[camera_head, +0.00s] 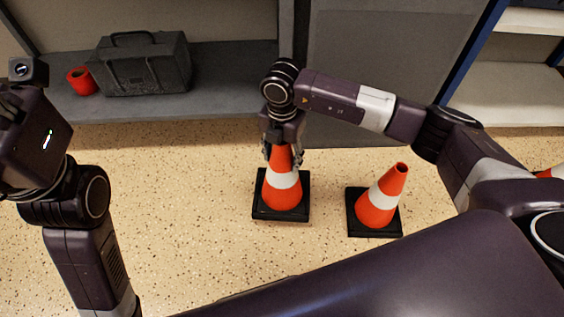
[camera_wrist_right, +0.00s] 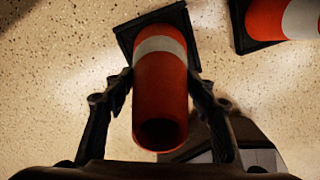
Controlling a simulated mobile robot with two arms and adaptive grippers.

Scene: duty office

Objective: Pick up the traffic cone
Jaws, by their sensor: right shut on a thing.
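An orange traffic cone (camera_head: 283,193) with a white band and a square black base stands upright in the middle of the head view. My right gripper (camera_head: 284,152) comes down over its top and is shut on it. In the right wrist view the cone (camera_wrist_right: 160,92) sits between the two dark fingers of my right gripper (camera_wrist_right: 160,88), its open top towards the camera. I cannot tell whether its base touches the floor. My left arm shows at the left, but its gripper's fingers are not visible.
A second traffic cone (camera_head: 380,204) stands close by on the right and also shows in the right wrist view (camera_wrist_right: 268,20). A grey shelf (camera_head: 225,85) behind holds a dark toolbox (camera_head: 142,68) and a red cup (camera_head: 82,82). Speckled floor (camera_head: 180,240) is clear left of the cone.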

